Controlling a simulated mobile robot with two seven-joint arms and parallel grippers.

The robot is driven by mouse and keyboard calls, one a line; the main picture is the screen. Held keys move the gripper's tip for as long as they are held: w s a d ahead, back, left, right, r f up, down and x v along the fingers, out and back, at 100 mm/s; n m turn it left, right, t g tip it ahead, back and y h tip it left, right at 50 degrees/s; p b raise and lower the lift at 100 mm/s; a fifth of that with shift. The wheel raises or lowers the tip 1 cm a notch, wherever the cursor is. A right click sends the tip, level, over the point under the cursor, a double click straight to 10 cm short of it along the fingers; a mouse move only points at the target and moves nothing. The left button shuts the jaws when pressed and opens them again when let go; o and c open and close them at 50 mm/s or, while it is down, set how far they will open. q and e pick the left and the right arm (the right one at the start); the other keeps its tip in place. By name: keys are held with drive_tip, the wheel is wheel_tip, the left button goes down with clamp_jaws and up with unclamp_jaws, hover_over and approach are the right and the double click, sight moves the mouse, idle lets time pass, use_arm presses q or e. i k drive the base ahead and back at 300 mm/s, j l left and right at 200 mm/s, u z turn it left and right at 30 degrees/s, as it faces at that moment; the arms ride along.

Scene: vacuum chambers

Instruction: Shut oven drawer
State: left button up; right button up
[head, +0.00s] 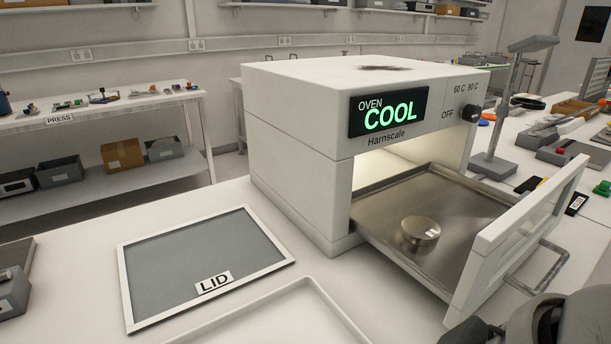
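The white oven (300,170) stands on the white table, its display reading "COOL" and its knob at upper right near "OFF". The oven drawer (372,232) is pulled out toward the lower right. Its white front panel (515,240) stands apart from the oven body, with a grey bar handle (538,270) on its outer side. A dark grey part of my arm shows at the bottom right corner. Neither gripper's fingers can be made out.
A grey panel with a white frame, labelled LID (200,262), lies left of the oven. A white tray (285,315) lies at the front edge. A grey stand (500,125) and several tools are right of the oven, behind the drawer front.

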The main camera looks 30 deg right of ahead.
sight(487, 232)
drive_tip(key=z, duration=2.05)
